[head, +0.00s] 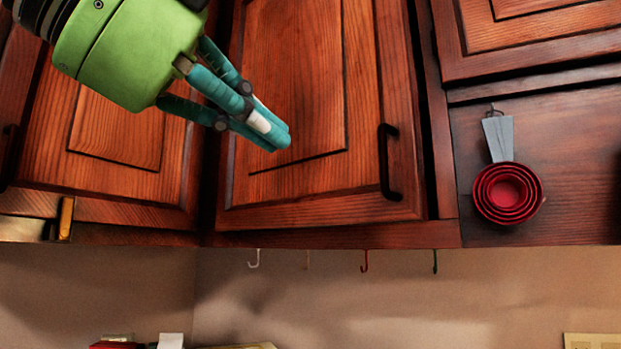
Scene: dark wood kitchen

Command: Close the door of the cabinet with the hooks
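The cabinet door (300,100) is a wooden panel in the middle of the head view, with a dark handle (388,162) near its right edge. Several small hooks hang in a row under this cabinet, among them a white hook (254,259) and a red hook (364,261). The door looks shut or nearly shut; I cannot tell if a small gap is left at its edge. My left gripper (280,138) comes in from the upper left, in front of the door's left part. Its teal fingers meet at the tips, with nothing between them. I cannot tell if they touch the door. My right gripper is out of view.
Another cabinet door (115,130) stands at the left, angled to the middle one. Red measuring cups (507,193) hang on the wood panel at the right. Below the cabinets is a bare wall (480,285), with partly visible items at the bottom edge.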

